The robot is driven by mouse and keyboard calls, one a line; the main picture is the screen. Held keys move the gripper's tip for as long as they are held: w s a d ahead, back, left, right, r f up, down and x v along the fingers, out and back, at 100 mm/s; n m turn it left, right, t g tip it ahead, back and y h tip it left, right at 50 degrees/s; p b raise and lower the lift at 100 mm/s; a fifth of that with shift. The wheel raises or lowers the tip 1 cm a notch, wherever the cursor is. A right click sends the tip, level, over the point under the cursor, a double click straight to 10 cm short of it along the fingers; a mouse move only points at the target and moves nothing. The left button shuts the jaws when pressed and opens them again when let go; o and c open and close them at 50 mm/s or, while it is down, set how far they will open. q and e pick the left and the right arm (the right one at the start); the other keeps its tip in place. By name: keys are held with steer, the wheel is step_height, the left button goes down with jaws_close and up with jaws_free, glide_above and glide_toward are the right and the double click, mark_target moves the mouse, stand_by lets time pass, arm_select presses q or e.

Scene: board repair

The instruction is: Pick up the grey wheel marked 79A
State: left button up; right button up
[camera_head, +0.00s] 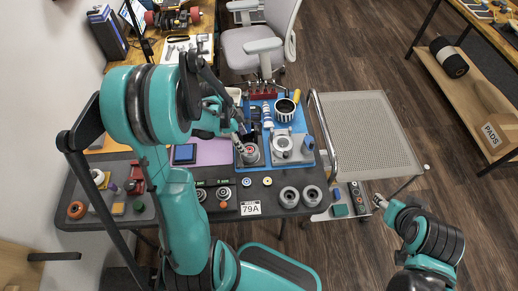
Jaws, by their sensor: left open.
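A white card reading 79A (250,208) is at the front edge of the dark workbench. Two grey wheels, a left one (289,196) and a right one (312,195), lie side by side just right of the card. Any marking on the wheels is too small to read. My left gripper (243,138) is open above the blue mat (308,141), beyond and left of the grey wheels and apart from them. A grey round part (250,154) lies just below its fingers. My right gripper (379,201) is off the bench at the right, small and unclear.
A grey clamp-like fixture (283,146) and a black-and-white cup (285,109) stand on the blue mat. A perforated cart (368,135) stands right of the bench.

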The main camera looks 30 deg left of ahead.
mark_target(249, 150)
arm_select(q)
steer(key=b+x, duration=0.2)
steer(key=x, duration=0.5)
steer(key=shift+b, duration=0.35)
steer(key=c, duration=0.9)
